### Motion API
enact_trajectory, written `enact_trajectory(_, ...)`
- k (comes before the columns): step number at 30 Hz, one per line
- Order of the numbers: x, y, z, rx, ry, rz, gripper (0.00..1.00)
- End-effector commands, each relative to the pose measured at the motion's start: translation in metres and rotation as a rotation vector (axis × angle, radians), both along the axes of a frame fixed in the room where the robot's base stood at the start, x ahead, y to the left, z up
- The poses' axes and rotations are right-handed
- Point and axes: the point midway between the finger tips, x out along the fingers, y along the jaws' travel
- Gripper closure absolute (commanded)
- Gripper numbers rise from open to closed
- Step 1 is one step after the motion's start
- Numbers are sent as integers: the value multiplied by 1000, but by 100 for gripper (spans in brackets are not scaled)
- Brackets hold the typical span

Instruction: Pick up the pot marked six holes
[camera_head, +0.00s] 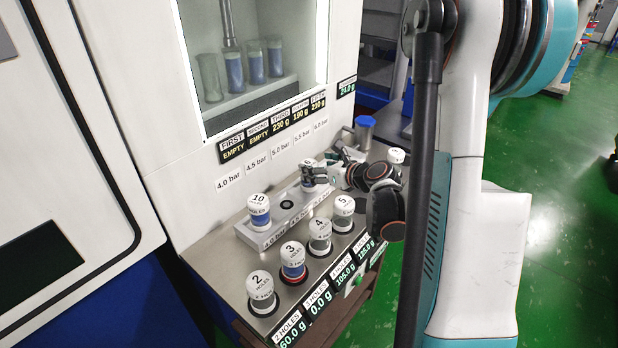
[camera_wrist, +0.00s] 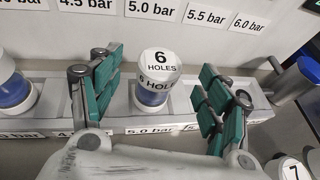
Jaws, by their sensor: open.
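The pot marked 6 HOLES (camera_wrist: 154,88) has a white lid and a blue band. It stands upright on the grey rail (camera_wrist: 118,118), behind the 5.0 bar label in the wrist view. My gripper (camera_wrist: 157,72) is open, with one green-padded finger on each side of the pot and a visible gap on both sides. In the head view my gripper (camera_head: 322,174) is at the rail, and the pot's white lid (camera_head: 308,162) shows beside it; the rest of that pot is mostly hidden.
The 10 HOLES pot (camera_head: 259,210) stands at the rail's left end. Pots marked 2 (camera_head: 261,292), 3 (camera_head: 292,262), 4 (camera_head: 320,236) and 5 (camera_head: 343,213) stand in a front row. A 7 pot (camera_wrist: 292,169) and a blue-topped container (camera_head: 364,123) are at right. The machine wall rises behind.

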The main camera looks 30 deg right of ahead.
Motion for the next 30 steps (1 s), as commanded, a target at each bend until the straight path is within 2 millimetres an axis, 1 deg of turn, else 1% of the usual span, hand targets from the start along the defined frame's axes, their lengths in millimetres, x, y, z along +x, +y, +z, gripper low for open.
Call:
enact_trajectory(5,8,1,-5,1,0,2,30)
enact_trajectory(8,19,2,-11,0,1,2,30)
enact_trajectory(12,39,4,-20,-1,1,4,30)
enact_trajectory(15,47,5,-23,0,0,2,30)
enact_trajectory(22,49,5,-22,-1,0,0,30)
enact_trajectory(23,49,5,-22,-1,0,0,36)
enact_trajectory(24,49,5,-22,-1,0,0,45)
enact_trajectory(26,49,5,-22,-1,0,0,59)
enact_trajectory(27,49,5,-22,-1,0,0,68)
enact_trajectory(30,48,5,-22,-1,1,0,88)
